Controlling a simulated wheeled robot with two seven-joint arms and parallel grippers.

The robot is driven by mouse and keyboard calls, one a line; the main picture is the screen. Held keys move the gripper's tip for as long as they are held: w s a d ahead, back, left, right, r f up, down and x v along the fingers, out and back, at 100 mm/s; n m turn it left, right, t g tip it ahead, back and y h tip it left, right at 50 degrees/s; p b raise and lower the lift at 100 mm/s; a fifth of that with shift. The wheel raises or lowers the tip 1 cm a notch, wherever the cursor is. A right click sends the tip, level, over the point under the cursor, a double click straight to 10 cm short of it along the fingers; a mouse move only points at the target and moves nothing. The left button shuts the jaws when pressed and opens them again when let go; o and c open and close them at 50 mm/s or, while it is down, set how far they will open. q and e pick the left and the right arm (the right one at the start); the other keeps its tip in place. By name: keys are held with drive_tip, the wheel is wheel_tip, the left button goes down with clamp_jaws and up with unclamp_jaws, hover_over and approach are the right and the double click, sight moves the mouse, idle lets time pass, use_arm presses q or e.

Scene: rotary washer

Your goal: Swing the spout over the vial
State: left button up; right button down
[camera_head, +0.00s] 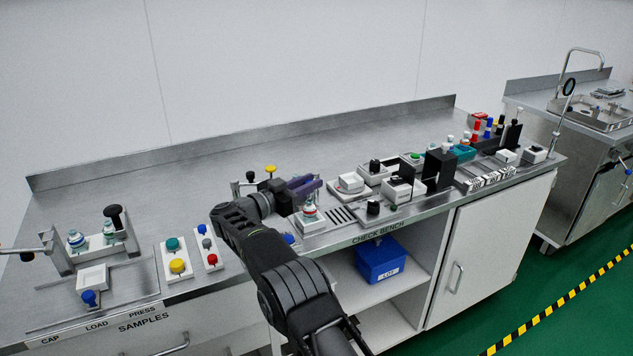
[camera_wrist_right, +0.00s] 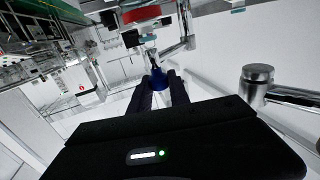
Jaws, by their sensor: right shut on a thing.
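My right gripper (camera_head: 310,186) reaches over the bench from the lower middle of the head view. A small vial with a red band (camera_head: 309,210) stands upright on a white block just below the gripper in the head view. The gripper and arm hide part of this station, so whether the spout is above the vial cannot be told.
A yellow knob (camera_head: 270,169) stands behind the gripper. White blocks and a black upright box (camera_head: 438,169) crowd the bench to the right. Several coloured buttons (camera_head: 177,265) and the sample station (camera_head: 92,278) are at left. The bench's back left is clear.

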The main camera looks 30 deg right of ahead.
drive_tip(key=shift+r, duration=0.1)
idle(0.3)
drive_tip(key=c, duration=1.2)
unclamp_jaws()
drive_tip(key=shift+w, duration=0.1)
drive_tip(key=shift+a, duration=0.15)
drive_tip(key=s+a+b, duration=0.1)
drive_tip(key=a, duration=0.6)
drive_tip(key=shift+s+a, duration=0.2)
drive_tip(key=shift+s, duration=0.05)
